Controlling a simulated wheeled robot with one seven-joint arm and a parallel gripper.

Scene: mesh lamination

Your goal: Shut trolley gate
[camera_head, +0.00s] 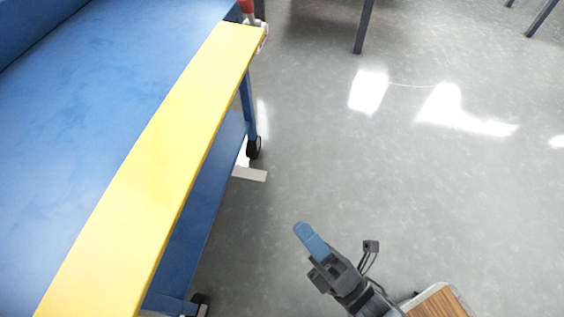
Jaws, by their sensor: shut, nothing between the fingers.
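The blue trolley (95,130) fills the left side of the head view, with castors at its foot. A long yellow bar (160,165), which looks like its gate, runs along the trolley's right-hand edge. A red piece and a pale metal fitting (262,38) sit at the bar's far end. I cannot tell from this view whether the gate is latched. My gripper (302,229) has blue fingertips and is shut and empty. It is over the floor to the right of the bar, apart from it.
Grey glossy floor (400,180) lies open right of the trolley. Dark legs (363,25) stand at the top. A castor (254,147) and a pale flat piece (250,174) stick out by the trolley's lower edge. A wood-topped surface (437,301) is at bottom right.

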